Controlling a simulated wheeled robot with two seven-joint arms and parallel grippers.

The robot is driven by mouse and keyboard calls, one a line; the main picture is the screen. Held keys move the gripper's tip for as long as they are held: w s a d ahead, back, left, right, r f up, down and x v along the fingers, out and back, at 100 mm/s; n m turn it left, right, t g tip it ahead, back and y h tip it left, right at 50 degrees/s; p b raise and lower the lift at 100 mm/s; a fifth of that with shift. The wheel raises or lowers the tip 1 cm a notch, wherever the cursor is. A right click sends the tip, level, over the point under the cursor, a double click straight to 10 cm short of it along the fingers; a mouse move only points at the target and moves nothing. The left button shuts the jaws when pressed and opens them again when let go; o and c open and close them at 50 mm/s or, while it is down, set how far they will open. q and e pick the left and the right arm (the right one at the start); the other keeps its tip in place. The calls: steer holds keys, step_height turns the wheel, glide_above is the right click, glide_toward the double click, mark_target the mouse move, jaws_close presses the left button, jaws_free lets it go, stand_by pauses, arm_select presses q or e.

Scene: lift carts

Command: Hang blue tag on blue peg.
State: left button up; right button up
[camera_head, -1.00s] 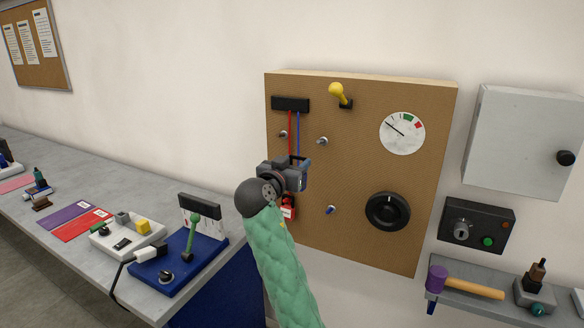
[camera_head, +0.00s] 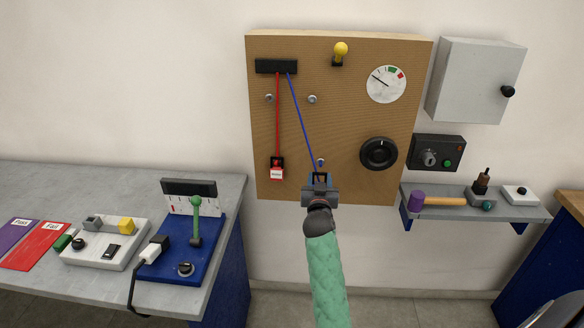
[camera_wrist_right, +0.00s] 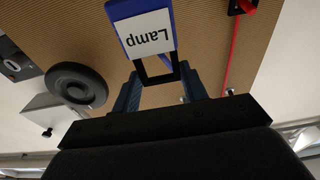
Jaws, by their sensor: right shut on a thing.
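The blue tag (camera_wrist_right: 147,33) has a white label reading "Lamp", upside down in the right wrist view. It hangs from a blue strap (camera_head: 303,125) that slants down right from a black bar (camera_head: 276,66) on the board. My right gripper (camera_head: 320,187) is shut on the tag at its black loop end (camera_wrist_right: 157,70). In the head view the gripper hides much of the tag. A small peg (camera_head: 321,161) shows just above the tag, close to it; whether they touch I cannot tell. My left gripper is out of view.
A red tag (camera_head: 276,172) hangs on a red strap to the left. Two silvery pegs (camera_head: 269,98) (camera_head: 312,99) sit higher on the brown board (camera_head: 350,115). A black dial (camera_head: 378,153) is to the right. A shelf (camera_head: 450,211) holds a mallet.

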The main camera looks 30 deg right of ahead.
steer(key=shift+w+d+f, duration=0.2)
steer(key=shift+w+d, duration=0.65)
steer(key=shift+w, duration=0.2)
steer(key=shift+w+d, duration=0.1)
steer(key=shift+w, duration=0.1)
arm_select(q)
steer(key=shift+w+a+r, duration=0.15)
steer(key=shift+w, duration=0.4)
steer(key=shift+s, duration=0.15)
arm_select(e)
steer(key=shift+w+d, duration=0.1)
steer(key=shift+w, duration=0.1)
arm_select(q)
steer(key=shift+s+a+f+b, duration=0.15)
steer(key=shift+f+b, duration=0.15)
arm_select(e)
steer(key=shift+x, duration=0.85)
